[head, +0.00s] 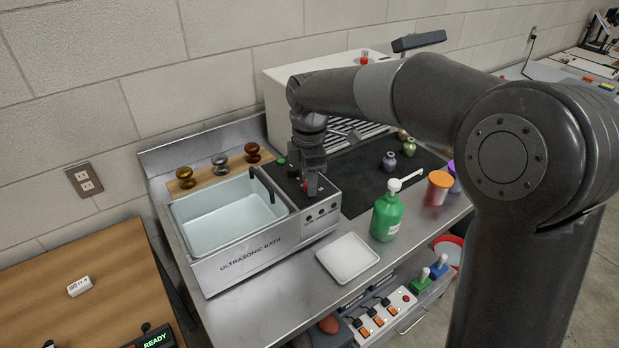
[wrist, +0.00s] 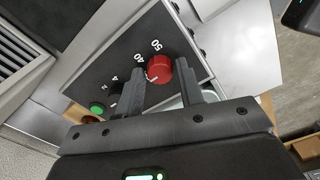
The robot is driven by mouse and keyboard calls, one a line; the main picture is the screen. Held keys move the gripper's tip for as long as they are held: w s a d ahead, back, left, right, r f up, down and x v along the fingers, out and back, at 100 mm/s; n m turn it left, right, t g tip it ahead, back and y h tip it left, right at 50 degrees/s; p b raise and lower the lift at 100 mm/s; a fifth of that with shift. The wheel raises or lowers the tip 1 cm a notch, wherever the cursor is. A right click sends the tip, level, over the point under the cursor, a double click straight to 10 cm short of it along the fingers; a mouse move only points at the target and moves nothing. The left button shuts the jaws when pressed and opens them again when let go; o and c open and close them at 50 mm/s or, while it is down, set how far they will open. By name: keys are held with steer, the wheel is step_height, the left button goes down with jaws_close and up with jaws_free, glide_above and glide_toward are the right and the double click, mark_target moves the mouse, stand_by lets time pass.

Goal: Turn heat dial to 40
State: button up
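The heat dial is taken to be the red dial (wrist: 160,72) on the dark control panel of the ultrasonic bath (head: 250,258). In the wrist view the numerals 50 and what looks like 40 stand beside it, and a white mark shows on its edge. The dial's exact setting cannot be read. My gripper (wrist: 161,92) has one finger on each side of the dial, with the dial filling most of the gap. Whether both fingers touch it cannot be told.
A green button (wrist: 97,108) and a partly hidden dark dial share the panel. The water-filled basin (head: 190,228) lies left of it. A green pump bottle (head: 386,218) and white tray (head: 347,258) stand to the right and front. The white slatted unit (head: 292,90) is behind.

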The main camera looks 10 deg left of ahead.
steer(key=c, duration=0.6)
steer(key=m, duration=1.1)
stand_by(0.3)
steer(key=shift+m, duration=0.5)
steer(key=o, duration=1)
steer(key=shift+c, duration=0.2)
